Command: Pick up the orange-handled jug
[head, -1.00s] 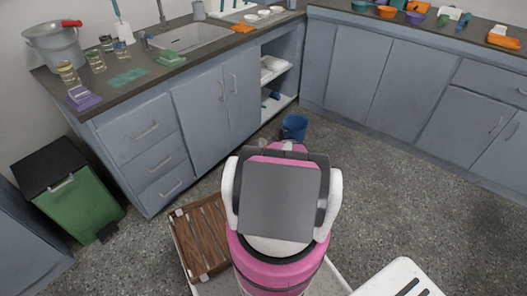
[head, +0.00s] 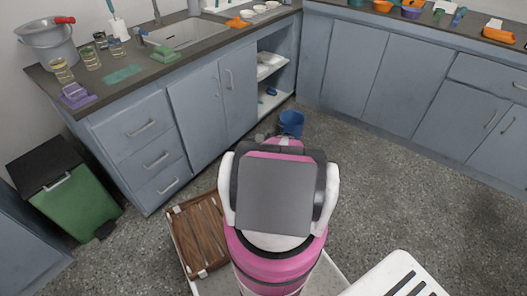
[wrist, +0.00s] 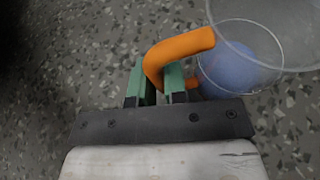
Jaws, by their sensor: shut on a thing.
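The jug (wrist: 250,62) is clear-walled, with a bluish round area seen through it, at the upper right of the wrist view. Its orange handle (wrist: 180,47) bends down between the green fingers of my gripper (wrist: 162,88), which are shut on it. In the head view, a blue cup-shaped thing (head: 291,123) beyond my arm appears to be the jug. My gripper is mostly hidden there behind my arm. Speckled floor shows around the jug in the wrist view; its clearance is hard to judge.
The sink counter (head: 135,77) holds a metal bucket (head: 47,45), jars and sponges. Below it are open shelves (head: 270,70). Grey cabinets (head: 395,75) line the back. A green bin (head: 75,205) and a wooden crate (head: 200,235) stand left. Floor to the right is open.

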